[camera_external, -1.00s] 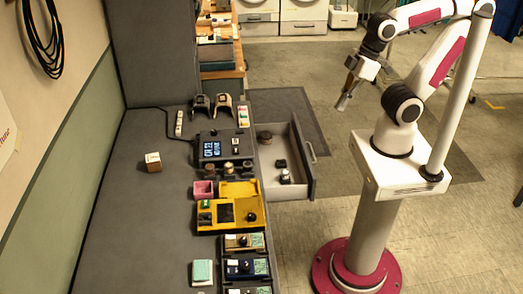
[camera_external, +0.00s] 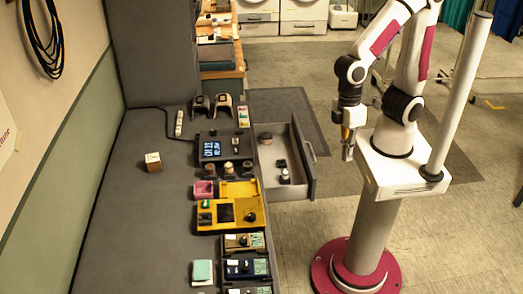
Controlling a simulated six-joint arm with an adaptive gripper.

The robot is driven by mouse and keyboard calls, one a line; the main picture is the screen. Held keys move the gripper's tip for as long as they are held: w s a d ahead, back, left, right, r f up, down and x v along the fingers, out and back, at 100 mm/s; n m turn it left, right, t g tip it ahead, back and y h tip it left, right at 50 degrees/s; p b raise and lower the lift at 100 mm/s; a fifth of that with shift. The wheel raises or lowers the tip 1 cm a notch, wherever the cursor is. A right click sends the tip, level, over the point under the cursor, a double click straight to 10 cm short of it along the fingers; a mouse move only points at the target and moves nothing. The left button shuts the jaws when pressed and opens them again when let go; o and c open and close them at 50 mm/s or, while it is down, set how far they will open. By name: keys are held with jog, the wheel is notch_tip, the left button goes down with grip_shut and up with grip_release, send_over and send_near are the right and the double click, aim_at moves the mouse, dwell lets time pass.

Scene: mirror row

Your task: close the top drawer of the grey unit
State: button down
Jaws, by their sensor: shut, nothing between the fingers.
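The top drawer (camera_external: 311,174) of the grey unit (camera_external: 115,235) is pulled out to the right, toward my base. Its front panel with a handle (camera_external: 310,152) faces right. Inside the drawer lie a round dark item, a small black item and a small white-and-black item. My gripper (camera_external: 347,155) points down, just right of the drawer front and apart from it in the picture. Its fingers are shut with nothing between them. Whether it is level with the drawer front in height is hard to tell.
The unit's top carries a yellow tray (camera_external: 230,214), a pink box (camera_external: 203,189), a black device with a screen (camera_external: 211,148) and several small boxes. A small brown box (camera_external: 153,162) sits at the left. Open floor lies between the drawer and my base.

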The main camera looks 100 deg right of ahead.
jog(key=s+a+f+m+g, duration=0.15)
jog(key=a+f+m, duration=0.45)
jog(key=a+f, duration=1.05)
jog(key=s+d+f+m+t+h, duration=0.1)
jog(key=d+f+m+t+h, duration=0.15)
jog(key=f+m, duration=1.1)
jog(key=d+f+m+t+h, duration=0.2)
jog(key=d+f+h, duration=0.3)
jog(key=d, duration=0.5)
jog(key=d+f+m+t+h, duration=0.2)
jog(key=d+f+h, duration=0.1)
jog(key=d+f, duration=0.6)
jog(key=s+d+r+m+h, duration=0.1)
jog(key=d+r+m+h, duration=0.3)
jog(key=r+m, duration=0.2)
jog(key=d+r+m+h, duration=0.4)
jog(key=d+r+m, duration=0.1)
jog(key=r, duration=0.5)
jog(key=shift+s+m, duration=0.4)
jog(key=shift+m, duration=0.45)
jog(key=shift+d, duration=0.1)
